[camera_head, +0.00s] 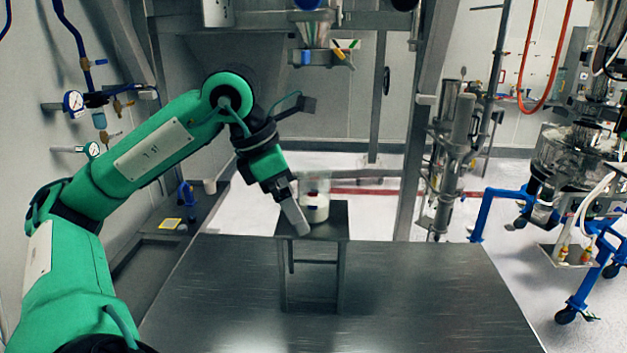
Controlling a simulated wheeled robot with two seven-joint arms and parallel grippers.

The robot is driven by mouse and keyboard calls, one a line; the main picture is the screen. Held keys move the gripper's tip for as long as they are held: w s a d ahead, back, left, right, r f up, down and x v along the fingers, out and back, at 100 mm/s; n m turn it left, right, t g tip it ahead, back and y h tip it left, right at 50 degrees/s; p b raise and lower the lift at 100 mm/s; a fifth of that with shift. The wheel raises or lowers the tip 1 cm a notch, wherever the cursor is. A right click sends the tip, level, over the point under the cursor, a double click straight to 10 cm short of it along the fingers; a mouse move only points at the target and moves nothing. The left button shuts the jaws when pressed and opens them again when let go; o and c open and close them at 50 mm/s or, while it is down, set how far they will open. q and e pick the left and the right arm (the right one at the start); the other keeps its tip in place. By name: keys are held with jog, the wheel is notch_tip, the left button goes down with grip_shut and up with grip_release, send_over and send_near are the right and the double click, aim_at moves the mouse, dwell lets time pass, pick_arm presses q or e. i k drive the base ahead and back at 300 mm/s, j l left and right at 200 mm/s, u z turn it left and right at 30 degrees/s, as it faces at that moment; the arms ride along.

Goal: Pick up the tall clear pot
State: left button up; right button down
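The tall clear pot (317,188) stands upright on a small dark metal stand (330,231), with white powder in its lower part. My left gripper (293,214) reaches down from the upper left and is at the pot's left side. One grey finger shows in front and to the left of the pot, with its tip near the stand's top. The other finger cannot be made out, so whether the gripper is open or closed around the pot is unclear. My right gripper is out of view.
The stand is on a wide bare metal table (430,290), clear on both sides. A metal hopper outlet (315,55) hangs above and behind the pot. A steel post (422,120) rises behind on the right. Blue-framed wheeled equipment (580,160) stands at the far right.

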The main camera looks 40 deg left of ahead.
aim_at(314, 180)
jog(key=i+j, duration=0.35)
jog(key=j, duration=0.15)
jog(key=i+j, duration=0.35)
jog(key=j, duration=0.2)
